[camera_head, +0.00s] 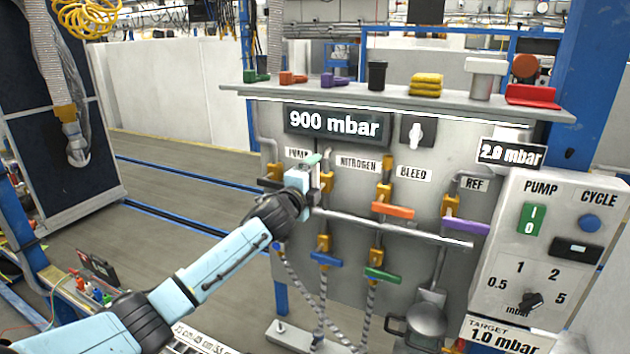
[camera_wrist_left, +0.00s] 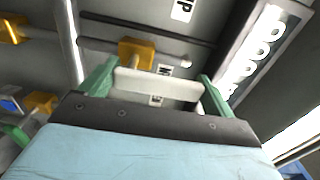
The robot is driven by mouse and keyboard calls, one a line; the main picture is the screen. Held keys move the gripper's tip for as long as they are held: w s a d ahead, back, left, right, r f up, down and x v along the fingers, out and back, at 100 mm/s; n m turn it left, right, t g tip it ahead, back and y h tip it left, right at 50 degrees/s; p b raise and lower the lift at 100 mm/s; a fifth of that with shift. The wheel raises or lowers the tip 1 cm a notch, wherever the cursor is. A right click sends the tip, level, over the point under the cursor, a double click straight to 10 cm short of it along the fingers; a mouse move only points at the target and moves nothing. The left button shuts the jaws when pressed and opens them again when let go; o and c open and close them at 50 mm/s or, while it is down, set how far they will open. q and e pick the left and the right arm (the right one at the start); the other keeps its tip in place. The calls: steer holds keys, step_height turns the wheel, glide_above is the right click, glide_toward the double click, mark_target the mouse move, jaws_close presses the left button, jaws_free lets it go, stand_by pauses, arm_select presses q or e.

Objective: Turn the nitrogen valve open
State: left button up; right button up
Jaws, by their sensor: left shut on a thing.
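The nitrogen valve has a brass body (camera_head: 327,182) below the NITROGEN label (camera_head: 356,163) on the panel. My left gripper (camera_head: 315,170) is at this valve and partly covers it. In the left wrist view, a pale whitish handle (camera_wrist_left: 157,84) lies between the two green fingertips of my left gripper, with a brass valve body (camera_wrist_left: 137,52) right behind it. The gripper is shut on this handle. In the head view the handle is mostly hidden by the gripper, so its angle is hard to tell. My right gripper is not in view.
Beside it are the bleed valve's orange handle (camera_head: 393,210) and the purple REF handle (camera_head: 466,226). A blue handle (camera_head: 325,258) and a green handle (camera_head: 382,275) sit lower. A horizontal pipe (camera_head: 400,229) runs below the gripper. The shelf (camera_head: 300,92) above holds several small items.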

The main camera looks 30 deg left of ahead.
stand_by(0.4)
arm_select(q)
steer(key=o, duration=1.1)
steer(key=shift+o, duration=0.2)
steer(key=s+b, duration=0.2)
steer(key=s, duration=1.1)
steer(key=shift+s+d, duration=0.2)
steer(key=shift+d, duration=0.25)
